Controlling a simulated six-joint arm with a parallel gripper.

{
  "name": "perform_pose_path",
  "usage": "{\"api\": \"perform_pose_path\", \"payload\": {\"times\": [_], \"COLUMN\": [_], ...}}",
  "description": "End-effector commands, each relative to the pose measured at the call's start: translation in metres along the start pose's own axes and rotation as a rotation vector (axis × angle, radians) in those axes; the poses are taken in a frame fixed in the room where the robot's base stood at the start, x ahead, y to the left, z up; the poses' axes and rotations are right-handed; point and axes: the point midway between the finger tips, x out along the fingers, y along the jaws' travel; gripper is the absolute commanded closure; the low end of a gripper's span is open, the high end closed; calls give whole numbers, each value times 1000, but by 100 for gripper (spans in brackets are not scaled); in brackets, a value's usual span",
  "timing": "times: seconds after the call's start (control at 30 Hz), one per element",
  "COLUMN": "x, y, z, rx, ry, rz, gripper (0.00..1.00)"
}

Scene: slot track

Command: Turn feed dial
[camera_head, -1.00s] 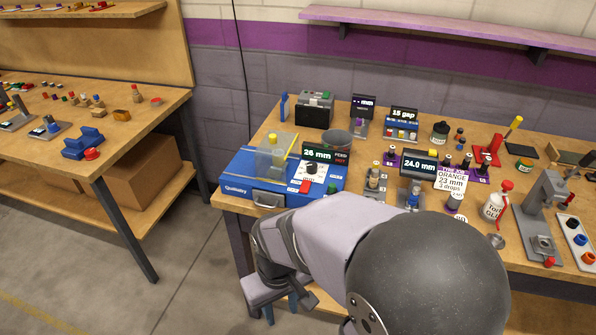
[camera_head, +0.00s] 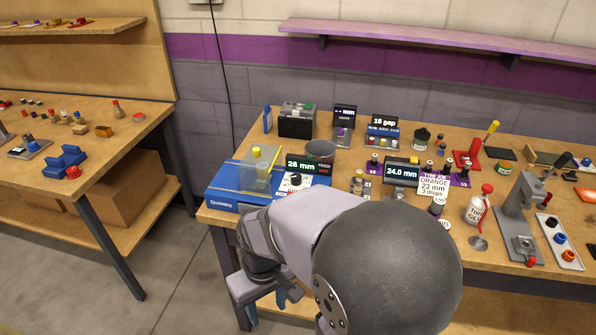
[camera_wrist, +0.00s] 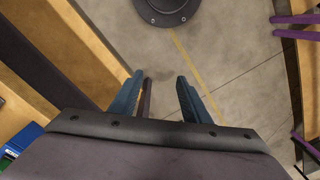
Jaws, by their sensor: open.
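The feed dial (camera_head: 296,180) is a small black knob on a white panel of the blue machine (camera_head: 226,200) at the bench's left end. A display (camera_head: 310,165) behind it reads 26 mm and carries the word FEED. My arm hides the machine's front right part, below the dial. My gripper (camera_head: 270,303) hangs low in front of the bench edge, well below and apart from the dial. In the wrist view my gripper (camera_wrist: 157,88) points at the floor, its blue fingers spread with nothing between them. The dial is not visible there.
A clear box with a yellow knob (camera_head: 256,152) stands on the machine, left of the dial. A 24.0 mm display (camera_head: 402,171) and an order card (camera_head: 440,187) stand to the right. Open floor lies left of the bench.

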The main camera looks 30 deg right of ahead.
Motion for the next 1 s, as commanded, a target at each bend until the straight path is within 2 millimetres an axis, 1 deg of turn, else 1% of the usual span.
{"api": "perform_pose_path", "payload": {"times": [0.03,0.07,0.17,0.2,0.27,0.3,0.37,0.4,0.47,0.5,0.57,0.6,0.7,0.8,0.9,1.0], "x": [-15,-21,-44,-54,-68,-77,-90,-97,-108,-115,-124,-129,-139,-146,-149,-150], "y": [6,10,28,37,54,67,87,102,126,141,165,180,214,239,255,263], "z": [-15,-24,-61,-76,-100,-115,-137,-150,-169,-179,-193,-201,-215,-223,-228,-229], "rx": [-8,-18,-61,-81,-115,-139,-176,-202,-242,-269,-307,-332,-388,-434,-465,-481], "ry": [7,11,34,46,68,85,114,133,166,188,222,244,293,331,356,368], "rz": [-10,-17,-44,-57,-74,-85,-98,-105,-112,-116,-117,-117,-108,-96,-88,-82], "gripper": [57,57,57,57,57,57,57,57,57,57,57,57,57,57,57,57]}}
